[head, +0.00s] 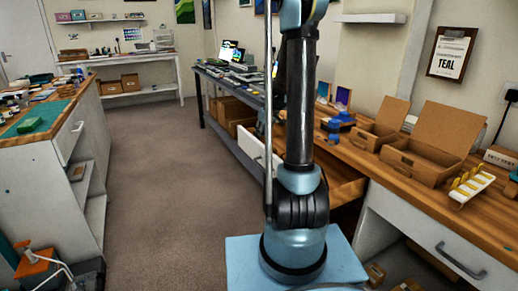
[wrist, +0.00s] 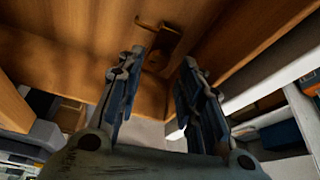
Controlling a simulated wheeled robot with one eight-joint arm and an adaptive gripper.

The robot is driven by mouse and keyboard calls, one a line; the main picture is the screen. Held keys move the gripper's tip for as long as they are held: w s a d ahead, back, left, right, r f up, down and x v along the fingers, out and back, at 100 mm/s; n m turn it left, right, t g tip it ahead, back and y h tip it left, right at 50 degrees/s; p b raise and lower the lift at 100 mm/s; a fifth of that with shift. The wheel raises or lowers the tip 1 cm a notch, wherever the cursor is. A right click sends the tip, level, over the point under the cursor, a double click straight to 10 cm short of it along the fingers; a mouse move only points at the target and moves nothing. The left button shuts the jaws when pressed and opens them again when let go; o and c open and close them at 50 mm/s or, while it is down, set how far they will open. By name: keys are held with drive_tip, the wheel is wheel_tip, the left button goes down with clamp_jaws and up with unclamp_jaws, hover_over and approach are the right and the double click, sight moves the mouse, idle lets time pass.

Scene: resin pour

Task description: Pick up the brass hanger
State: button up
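A small brass-brown piece with a bent, hook-like end, seemingly the brass hanger (wrist: 166,40), lies on a wooden surface at the top middle of the wrist view. My gripper (wrist: 162,58) is open, with its two dark fingers spread apart. The hanger lies just beyond the fingertips, roughly in line with the gap between them. Nothing shows between the fingers. In the head view my arm hides part of the bench, and I cannot make out my gripper or the hanger there.
A wooden drawer (head: 345,187) stands open under the right-hand workbench, partly behind my arm. On that bench are open cardboard boxes (head: 418,171) and a white rack (head: 471,187) with yellow pieces. A cabinet (head: 45,190) stands at left. The carpet (head: 160,165) between is clear.

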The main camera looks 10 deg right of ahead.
drive_tip(key=shift+x, duration=2.6)
drive_tip(key=shift+w, duration=0.15)
clamp_jaws()
